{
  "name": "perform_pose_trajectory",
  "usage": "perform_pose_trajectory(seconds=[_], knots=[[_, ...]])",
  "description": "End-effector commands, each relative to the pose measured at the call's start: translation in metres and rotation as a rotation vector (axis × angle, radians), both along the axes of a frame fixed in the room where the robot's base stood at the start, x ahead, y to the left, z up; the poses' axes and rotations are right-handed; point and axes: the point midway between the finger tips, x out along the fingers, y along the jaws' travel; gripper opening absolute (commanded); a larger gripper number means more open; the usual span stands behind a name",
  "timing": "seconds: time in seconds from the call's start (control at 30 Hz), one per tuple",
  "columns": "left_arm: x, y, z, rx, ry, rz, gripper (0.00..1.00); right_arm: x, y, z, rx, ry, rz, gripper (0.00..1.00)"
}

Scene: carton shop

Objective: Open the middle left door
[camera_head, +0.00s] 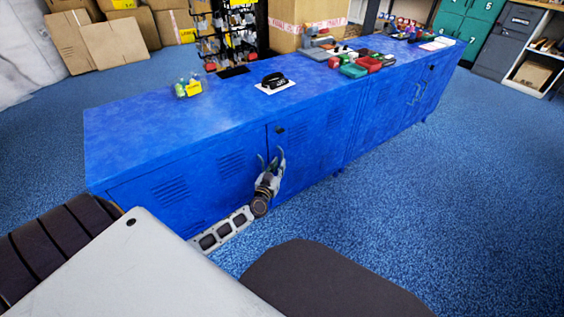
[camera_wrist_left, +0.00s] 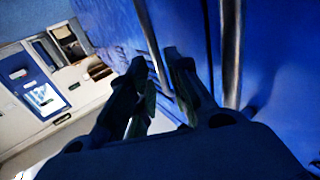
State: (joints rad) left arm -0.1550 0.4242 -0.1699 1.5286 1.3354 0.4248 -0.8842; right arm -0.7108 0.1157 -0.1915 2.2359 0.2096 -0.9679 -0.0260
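The long low blue cabinet (camera_head: 215,125) fills the middle of the head view, its vented doors appearing shut. A seam parts the left-hand door (camera_head: 205,188) from the door (camera_head: 315,148) right of it. My left gripper (camera_head: 271,157) is close in front of the cabinet face by this seam. In the left wrist view its fingers (camera_wrist_left: 155,62) are apart. A metal handle bar (camera_wrist_left: 150,38) appears between the fingertips; contact cannot be told. A second metal bar (camera_wrist_left: 231,50) stands to the right. My right gripper is not in view.
The cabinet top holds a tub of small bottles (camera_head: 187,88), a black item on a white card (camera_head: 273,82) and several red and green items (camera_head: 362,66). Blue carpet (camera_head: 460,190) before the cabinet's right part is clear. Cardboard boxes (camera_head: 115,40) stand behind.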

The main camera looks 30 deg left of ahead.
Motion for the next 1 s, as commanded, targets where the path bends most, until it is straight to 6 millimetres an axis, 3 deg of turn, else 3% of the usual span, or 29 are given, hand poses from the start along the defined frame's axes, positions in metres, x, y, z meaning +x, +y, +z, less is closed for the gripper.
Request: perform_pose_trajectory(seconds=[0.5, 0.93, 1.0], knots=[[0.039, 0.008, 0.000, 0.000, -0.001, 0.000, 0.19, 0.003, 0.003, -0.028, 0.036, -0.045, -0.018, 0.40], [0.042, 0.009, 0.000, 0.001, 0.000, 0.000, 0.19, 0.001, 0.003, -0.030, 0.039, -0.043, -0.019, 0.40], [0.042, 0.009, 0.000, 0.000, 0.000, 0.000, 0.13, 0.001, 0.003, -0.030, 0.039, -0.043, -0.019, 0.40]])
